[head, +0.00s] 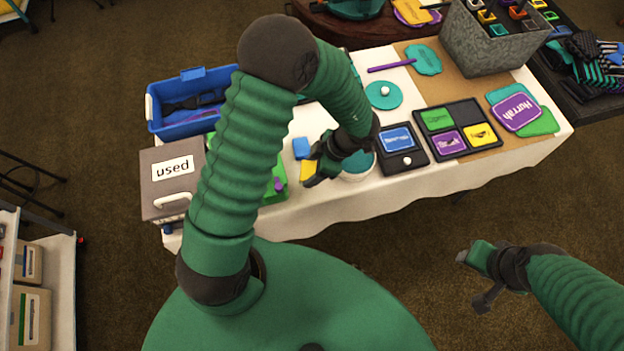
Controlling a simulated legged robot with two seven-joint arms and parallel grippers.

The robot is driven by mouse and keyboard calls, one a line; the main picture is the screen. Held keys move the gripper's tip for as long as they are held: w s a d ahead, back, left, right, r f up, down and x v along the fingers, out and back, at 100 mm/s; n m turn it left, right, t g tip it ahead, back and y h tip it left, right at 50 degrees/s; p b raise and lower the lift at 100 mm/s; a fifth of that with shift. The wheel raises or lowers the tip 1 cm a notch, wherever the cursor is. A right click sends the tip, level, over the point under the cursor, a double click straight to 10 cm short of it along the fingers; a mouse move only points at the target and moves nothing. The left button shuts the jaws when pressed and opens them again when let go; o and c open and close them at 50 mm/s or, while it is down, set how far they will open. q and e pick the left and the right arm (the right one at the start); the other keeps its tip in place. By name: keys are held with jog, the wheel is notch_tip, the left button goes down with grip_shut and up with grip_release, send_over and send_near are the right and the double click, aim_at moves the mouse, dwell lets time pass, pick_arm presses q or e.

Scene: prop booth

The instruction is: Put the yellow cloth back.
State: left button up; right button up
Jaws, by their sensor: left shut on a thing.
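The yellow cloth (307,171) shows as a small yellow patch beside the fingers of my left gripper (318,172), over the front part of the white-covered table (375,201). My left gripper is shut on it, and the fingers and wrist hide much of it. I cannot tell how far above the table it is. My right gripper (474,276) is open and empty, over the floor in front of the table.
A grey box labelled "used" (154,160) and a blue bin (153,107) stand at the left. Dark trays with coloured cards (459,155) and a grey metal bin (484,45) fill the right.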

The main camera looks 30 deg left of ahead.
pick_arm(q)
jog(key=f, duration=0.4)
jog(key=shift+d+f+b, duration=0.1)
jog(key=shift+d+b, duration=0.2)
jog(key=shift+b, duration=0.1)
jog(key=shift+d+f, duration=0.15)
jog(key=shift+f, duration=0.1)
jog(key=shift+d, duration=0.1)
jog(key=o, duration=1.1)
jog(key=shift+a+f, duration=0.1)
jog(key=shift+a, duration=0.1)
jog(key=o, duration=0.3)
jog(key=shift+a, duration=0.15)
pick_arm(e)
jog(key=shift+d+f, duration=0.15)
jog(key=shift+f, duration=0.4)
pick_arm(q)
jog(key=shift+o, duration=0.2)
pick_arm(e)
jog(key=shift+d, duration=0.15)
